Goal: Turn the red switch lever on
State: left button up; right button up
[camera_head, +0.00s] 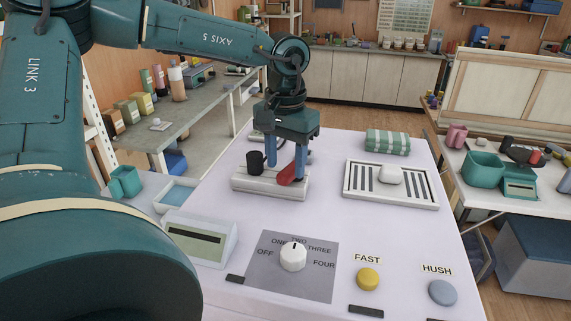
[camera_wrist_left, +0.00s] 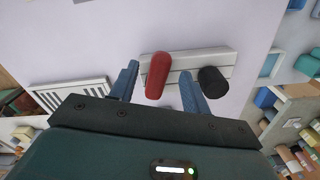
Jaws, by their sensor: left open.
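The red switch lever (camera_head: 290,173) rises from a pale base plate (camera_head: 252,185) on the white table. In the left wrist view the red lever (camera_wrist_left: 158,76) lies between the two blue fingers. My left gripper (camera_head: 285,166) points down over the plate, open, with one finger on each side of the lever. I cannot tell whether either finger touches it. A black knob (camera_head: 255,162) stands on the same plate to the left of the lever; it also shows in the left wrist view (camera_wrist_left: 212,82). My right gripper is not in view.
A dial (camera_head: 293,257), a yellow FAST button (camera_head: 368,279) and a grey-blue HUSH button (camera_head: 442,292) sit at the front. A slotted tray (camera_head: 412,204) with a white bar of soap-like shape and a striped cloth (camera_head: 388,142) lie to the right.

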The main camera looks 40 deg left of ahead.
pick_arm(q)
jog(key=shift+f, duration=0.9)
